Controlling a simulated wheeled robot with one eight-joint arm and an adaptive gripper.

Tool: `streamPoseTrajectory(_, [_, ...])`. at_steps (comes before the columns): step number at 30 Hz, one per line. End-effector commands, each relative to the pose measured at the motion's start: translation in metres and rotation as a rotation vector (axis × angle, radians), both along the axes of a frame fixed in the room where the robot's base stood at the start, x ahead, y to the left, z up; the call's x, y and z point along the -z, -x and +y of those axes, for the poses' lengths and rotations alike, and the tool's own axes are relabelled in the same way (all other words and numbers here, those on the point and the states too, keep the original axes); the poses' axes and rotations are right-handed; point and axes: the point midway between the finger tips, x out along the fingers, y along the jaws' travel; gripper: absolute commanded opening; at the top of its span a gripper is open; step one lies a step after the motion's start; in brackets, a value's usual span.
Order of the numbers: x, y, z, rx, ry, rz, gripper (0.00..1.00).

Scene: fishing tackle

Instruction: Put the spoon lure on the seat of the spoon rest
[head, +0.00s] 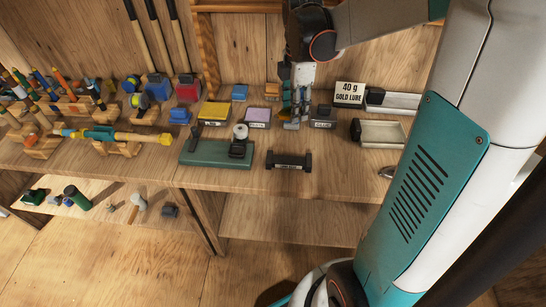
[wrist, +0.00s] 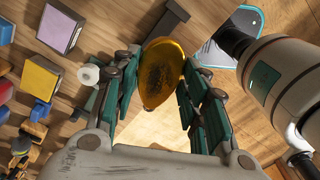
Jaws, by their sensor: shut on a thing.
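The spoon lure (wrist: 161,75) is a gold oval with a dark textured patch. In the wrist view it sits between the fingertips of my gripper (wrist: 160,88), which is shut on it. A low black stand with a small label (head: 289,161), apparently the spoon rest, is on the bench nearer the front edge. What seems to be the same dark stand shows in the wrist view (wrist: 168,22), beyond the lure and apart from it.
A green base with a white-topped post (head: 240,132) stands left of the black stand. Yellow (head: 214,112) and purple (head: 257,117) boxes are behind it.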

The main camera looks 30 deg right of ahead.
Motion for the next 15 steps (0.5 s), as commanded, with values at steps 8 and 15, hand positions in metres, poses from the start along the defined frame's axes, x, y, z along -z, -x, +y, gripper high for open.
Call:
streamPoseTrajectory(8, [0.063,0.000,0.000,-0.001,0.000,0.000,0.14])
streamPoseTrajectory(15, [0.120,0.000,0.000,-0.001,0.000,0.000,0.14])
